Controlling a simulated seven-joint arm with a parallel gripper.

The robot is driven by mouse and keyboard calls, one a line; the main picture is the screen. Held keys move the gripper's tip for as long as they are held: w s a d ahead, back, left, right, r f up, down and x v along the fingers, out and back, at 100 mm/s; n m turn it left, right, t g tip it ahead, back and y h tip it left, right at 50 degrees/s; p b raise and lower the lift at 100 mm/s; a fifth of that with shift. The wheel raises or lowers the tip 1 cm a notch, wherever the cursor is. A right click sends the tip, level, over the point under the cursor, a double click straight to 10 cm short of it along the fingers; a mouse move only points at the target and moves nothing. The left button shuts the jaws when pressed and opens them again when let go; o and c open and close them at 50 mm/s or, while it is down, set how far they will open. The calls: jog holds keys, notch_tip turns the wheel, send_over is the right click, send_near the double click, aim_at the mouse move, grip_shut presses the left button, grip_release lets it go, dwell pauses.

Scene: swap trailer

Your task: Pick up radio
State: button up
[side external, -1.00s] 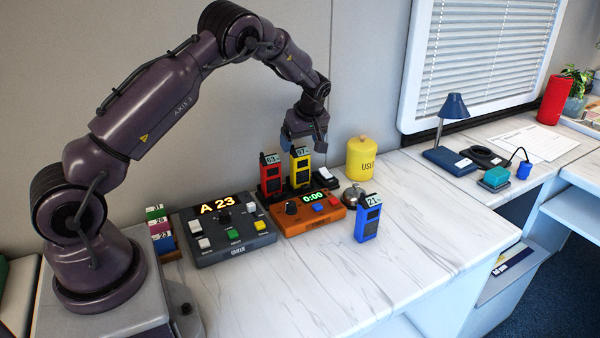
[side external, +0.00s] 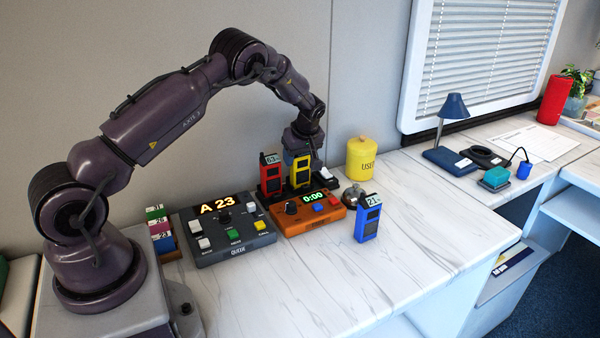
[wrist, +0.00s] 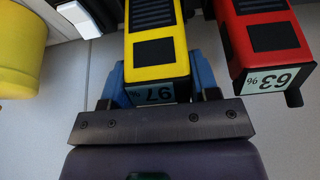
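The yellow radio (side external: 302,173) stands upright in a dark holder behind the orange timer box. In the wrist view the yellow radio (wrist: 157,50) shows its label end, reading 97%, close to my palm. My gripper (side external: 299,159) is over its top, pointing down. In the wrist view my gripper (wrist: 157,86) has one blue finger on each side of the radio. No clear gap shows, but I cannot tell whether the fingers press on it. A red radio (side external: 270,177) stands just left. A blue radio (side external: 368,219) stands upright on the counter.
The red radio (wrist: 266,40), marked 63%, is close beside one finger. A yellow canister (side external: 360,158) and a bell (side external: 354,197) stand to the right. The orange timer box (side external: 309,214) and grey queue console (side external: 229,240) are in front. The counter's right front is clear.

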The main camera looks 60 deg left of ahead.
jog(key=c, duration=0.4)
jog(key=shift+o, duration=0.2)
jog(key=shift+r, duration=0.1)
